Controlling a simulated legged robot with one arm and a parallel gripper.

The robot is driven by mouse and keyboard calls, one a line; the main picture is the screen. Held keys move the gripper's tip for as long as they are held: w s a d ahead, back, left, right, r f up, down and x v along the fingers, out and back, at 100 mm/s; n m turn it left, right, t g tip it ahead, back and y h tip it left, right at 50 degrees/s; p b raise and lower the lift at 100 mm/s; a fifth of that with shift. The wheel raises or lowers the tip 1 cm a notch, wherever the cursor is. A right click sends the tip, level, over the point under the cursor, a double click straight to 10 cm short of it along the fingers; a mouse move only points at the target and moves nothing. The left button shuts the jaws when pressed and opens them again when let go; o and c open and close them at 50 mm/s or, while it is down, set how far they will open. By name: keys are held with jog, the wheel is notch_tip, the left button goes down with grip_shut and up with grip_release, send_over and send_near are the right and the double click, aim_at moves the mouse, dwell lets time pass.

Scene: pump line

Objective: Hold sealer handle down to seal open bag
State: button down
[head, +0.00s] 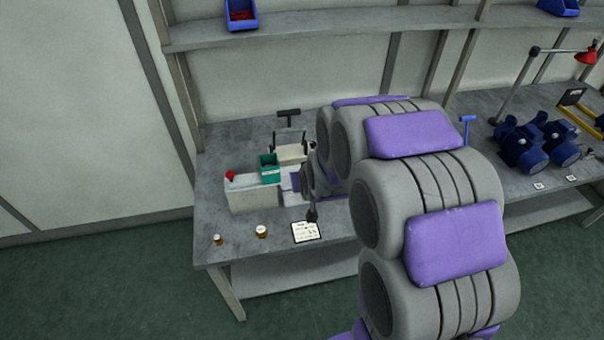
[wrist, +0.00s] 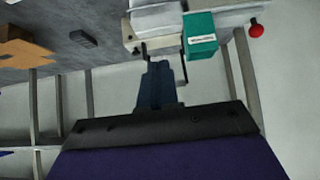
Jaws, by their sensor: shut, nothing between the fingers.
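The sealer (head: 291,153) is a cream box with upright black bars on the bench, partly behind my arm. In the wrist view, which looks upside down, the sealer (wrist: 168,44) lies just beyond my gripper (wrist: 160,66). My fingers are together and empty. They point at the sealer, with a black bar of its handle (wrist: 184,72) close on the right and another on the left; I cannot tell whether they touch. A whitish shape (wrist: 155,15) beyond the sealer may be the bag; its mouth is unclear. My arm hides my fingertips in the head view.
A teal bin (head: 269,170) stands beside the sealer, next to a pale box (head: 255,198) with a red knob (head: 230,176). A card (head: 306,232) and two small jars lie along the front edge. Blue pumps (head: 535,142) stand on the right.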

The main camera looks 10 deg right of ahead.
jog(key=shift+s+r, duration=0.4)
jog(key=shift+s, duration=0.25)
dwell(0.7)
jog(key=s+r+g, duration=0.2)
jog(key=s+g, duration=0.1)
jog(key=s, duration=0.9)
jog(key=s+r+g+b, duration=0.1)
jog(key=s+r+g, duration=0.2)
jog(key=s, duration=1)
jog(key=s+r+g, duration=0.3)
jog(key=s+g, duration=0.1)
jog(key=s, duration=0.8)
jog(key=shift+s+r+g+b, duration=0.15)
jog(key=shift+g+b, duration=0.2)
jog(key=shift+g, duration=0.05)
